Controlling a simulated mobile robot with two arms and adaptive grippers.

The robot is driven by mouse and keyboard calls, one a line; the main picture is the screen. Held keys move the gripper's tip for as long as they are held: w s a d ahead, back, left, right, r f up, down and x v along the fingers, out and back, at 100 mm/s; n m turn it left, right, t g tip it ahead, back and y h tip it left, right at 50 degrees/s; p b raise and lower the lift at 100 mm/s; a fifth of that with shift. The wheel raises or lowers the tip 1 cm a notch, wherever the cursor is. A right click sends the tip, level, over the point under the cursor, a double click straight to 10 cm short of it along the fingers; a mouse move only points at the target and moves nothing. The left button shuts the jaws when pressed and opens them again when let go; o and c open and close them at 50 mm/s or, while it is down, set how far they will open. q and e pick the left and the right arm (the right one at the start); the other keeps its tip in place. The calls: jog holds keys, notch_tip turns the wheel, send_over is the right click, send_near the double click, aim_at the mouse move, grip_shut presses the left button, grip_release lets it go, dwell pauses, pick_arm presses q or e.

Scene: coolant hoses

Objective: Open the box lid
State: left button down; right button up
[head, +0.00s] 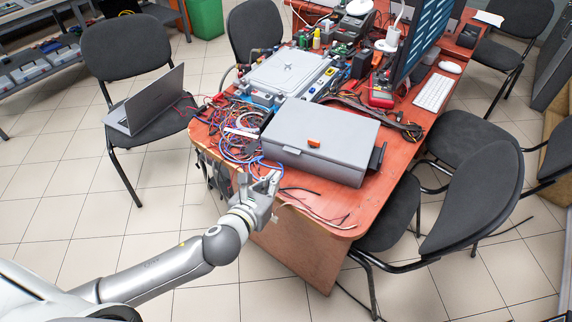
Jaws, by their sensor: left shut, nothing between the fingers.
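A grey box (326,163) stands on the near part of the reddish wooden table. Its lid (322,127) looks closed, and a small orange piece (314,143) sits on its near half. My left gripper (268,178) is shut and empty at the table's near left edge, just left of the box's near left corner. I cannot tell whether it touches the box. The box's inside and far side are hidden. My right gripper is not in view.
Tangled cables (236,137) lie left of the box. A grey device (289,74), a red tool (381,92), a monitor (421,42) and a keyboard (433,92) crowd the table (331,219) behind.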

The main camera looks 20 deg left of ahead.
aim_at(293, 158)
pick_arm(q)
jog(key=x, duration=1)
jog(key=shift+d+r, duration=0.1)
jog(key=shift+r, duration=0.1)
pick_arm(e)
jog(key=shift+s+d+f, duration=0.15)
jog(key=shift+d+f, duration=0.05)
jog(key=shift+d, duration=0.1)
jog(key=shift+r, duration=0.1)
